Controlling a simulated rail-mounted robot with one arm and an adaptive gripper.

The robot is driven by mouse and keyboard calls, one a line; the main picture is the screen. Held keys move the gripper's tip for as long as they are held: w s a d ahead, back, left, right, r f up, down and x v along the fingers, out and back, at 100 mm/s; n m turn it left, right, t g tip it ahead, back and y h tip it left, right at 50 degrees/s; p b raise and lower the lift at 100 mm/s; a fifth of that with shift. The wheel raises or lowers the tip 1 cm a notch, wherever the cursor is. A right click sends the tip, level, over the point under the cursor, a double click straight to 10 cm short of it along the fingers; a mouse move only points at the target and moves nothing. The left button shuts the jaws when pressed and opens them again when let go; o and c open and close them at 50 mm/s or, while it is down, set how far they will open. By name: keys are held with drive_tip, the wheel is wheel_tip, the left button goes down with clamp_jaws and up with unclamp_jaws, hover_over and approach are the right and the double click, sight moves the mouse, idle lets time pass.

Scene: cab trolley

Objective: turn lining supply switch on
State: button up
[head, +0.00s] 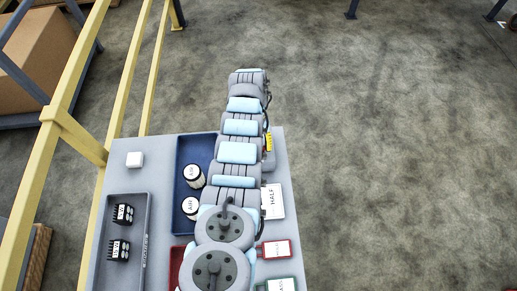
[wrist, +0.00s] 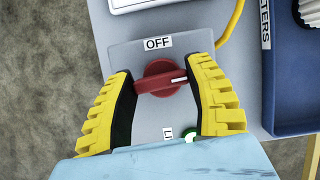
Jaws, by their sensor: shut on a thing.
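The lining supply switch is a red rotary knob (wrist: 161,79) on a grey box (wrist: 191,42) in the wrist view. A white OFF label (wrist: 158,43) is above the knob. The knob's white mark points to the right in the picture. My gripper (wrist: 160,70) is shut on the knob, with one yellow-and-black finger at each end of it. A second label (wrist: 168,133), starting "LI", is partly hidden by my gripper, beside a lit green lamp (wrist: 190,137). In the head view my arm covers the knob.
A yellow cable (wrist: 232,30) leaves the box. A blue tray (wrist: 293,100) stands right of it; in the head view that tray (head: 184,151) holds white AIR canisters (head: 193,175). A grey tray (head: 143,225) holds black blocks. Yellow rails (head: 75,95) run at the left.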

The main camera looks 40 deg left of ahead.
drive_tip(key=shift+m, duration=0.5)
drive_tip(key=o, duration=1.2)
drive_tip(key=shift+r, duration=0.15)
drive_tip(key=v, duration=0.7)
drive_tip(key=shift+w+d+r, duration=0.1)
drive_tip(key=shift+w, duration=0.1)
